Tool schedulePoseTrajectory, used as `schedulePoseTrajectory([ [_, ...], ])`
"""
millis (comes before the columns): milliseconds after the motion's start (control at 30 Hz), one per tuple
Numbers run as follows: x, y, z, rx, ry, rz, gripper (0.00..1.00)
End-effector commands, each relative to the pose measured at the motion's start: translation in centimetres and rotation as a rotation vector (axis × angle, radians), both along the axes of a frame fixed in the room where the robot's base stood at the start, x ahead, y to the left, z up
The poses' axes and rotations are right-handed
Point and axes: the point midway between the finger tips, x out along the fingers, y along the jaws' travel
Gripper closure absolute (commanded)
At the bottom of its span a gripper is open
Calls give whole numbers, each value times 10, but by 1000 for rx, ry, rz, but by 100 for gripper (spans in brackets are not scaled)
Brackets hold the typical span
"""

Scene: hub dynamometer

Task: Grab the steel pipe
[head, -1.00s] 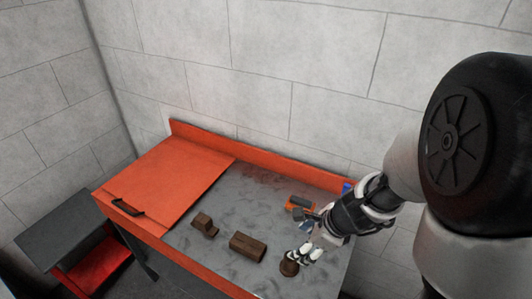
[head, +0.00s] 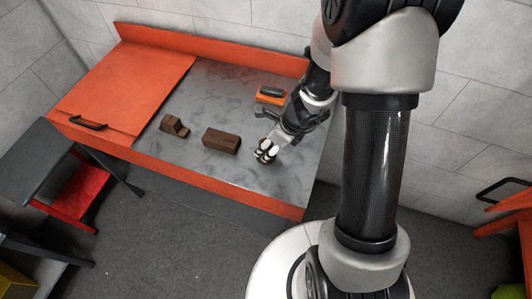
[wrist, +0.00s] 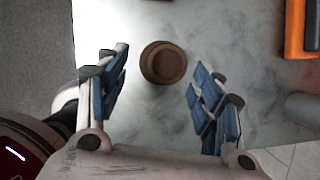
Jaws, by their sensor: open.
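No clearly steel pipe can be made out. A grey rounded, cylinder-like piece (wrist: 304,107) shows at the right edge of the wrist view, partly cut off; I cannot tell whether it is the pipe. A brown round object (wrist: 163,63) lies on the grey worktop (wrist: 200,22), ahead of my gripper and between the lines of its fingers. My gripper (wrist: 158,82) is open and empty, with blue-padded fingers spread wide.
An orange item with a dark grey top (head: 271,95) lies behind my gripper. A brown block (head: 222,140) and a stepped brown piece (head: 174,125) lie to the left. An orange raised panel (head: 125,90) covers the left side; an orange rim runs along the back.

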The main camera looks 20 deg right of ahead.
Motion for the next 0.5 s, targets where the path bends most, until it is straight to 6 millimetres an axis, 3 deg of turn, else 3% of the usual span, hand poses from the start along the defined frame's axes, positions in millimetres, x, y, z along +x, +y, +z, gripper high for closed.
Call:
schedulePoseTrajectory([
  [367,14,5,-45,0,0,1,39],
  [500,17,7,-50,0,0,1,39],
])
